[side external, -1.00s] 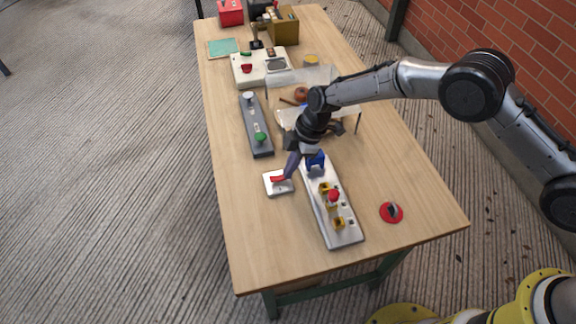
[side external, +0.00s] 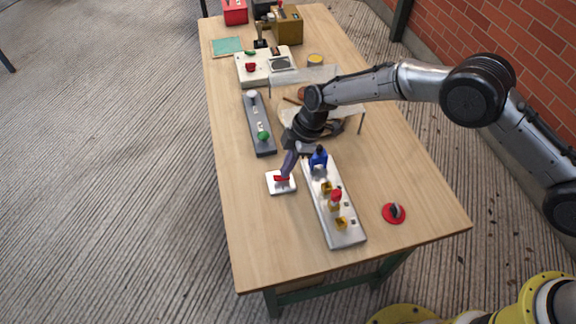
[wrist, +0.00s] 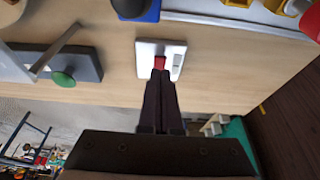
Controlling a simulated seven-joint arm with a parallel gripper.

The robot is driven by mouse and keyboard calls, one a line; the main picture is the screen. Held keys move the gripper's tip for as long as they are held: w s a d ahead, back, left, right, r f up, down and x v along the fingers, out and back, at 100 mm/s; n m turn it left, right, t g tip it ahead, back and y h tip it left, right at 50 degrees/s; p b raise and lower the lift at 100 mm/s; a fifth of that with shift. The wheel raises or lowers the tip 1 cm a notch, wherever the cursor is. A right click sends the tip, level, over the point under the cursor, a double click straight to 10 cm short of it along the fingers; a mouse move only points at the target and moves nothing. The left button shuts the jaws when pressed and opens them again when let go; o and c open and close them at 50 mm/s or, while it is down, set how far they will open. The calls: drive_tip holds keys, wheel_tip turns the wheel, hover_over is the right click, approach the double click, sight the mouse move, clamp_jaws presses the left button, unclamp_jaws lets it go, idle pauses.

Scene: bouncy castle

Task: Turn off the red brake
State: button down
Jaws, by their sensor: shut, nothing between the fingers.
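The red brake (side external: 281,178) is a small red lever on a white square plate (side external: 274,188) near the table's left edge. In the wrist view the red part (wrist: 160,63) shows at the tips of my fingers, on the white plate (wrist: 148,48). My gripper (side external: 284,175) is shut with nothing between its fingers. Its tips are at the red lever and seem to touch it; the fingers hide part of it. In the wrist view my gripper (wrist: 159,75) points at the lever, and a grey slot (wrist: 177,62) shows beside it.
A grey board (side external: 345,238) with blue, yellow and red parts lies right of the plate. A dark grey panel (side external: 256,115) with a green knob (side external: 263,136) lies behind it. A red disc (side external: 394,213) sits at the right. The table front is clear.

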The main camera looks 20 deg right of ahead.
drive_tip(key=v, duration=0.3)
drive_tip(key=a+v, duration=0.1)
drive_tip(key=v, duration=0.1)
drive_tip(key=shift+r, duration=0.1)
drive_tip(key=d+r, duration=0.6)
drive_tip(key=shift+d, duration=0.3)
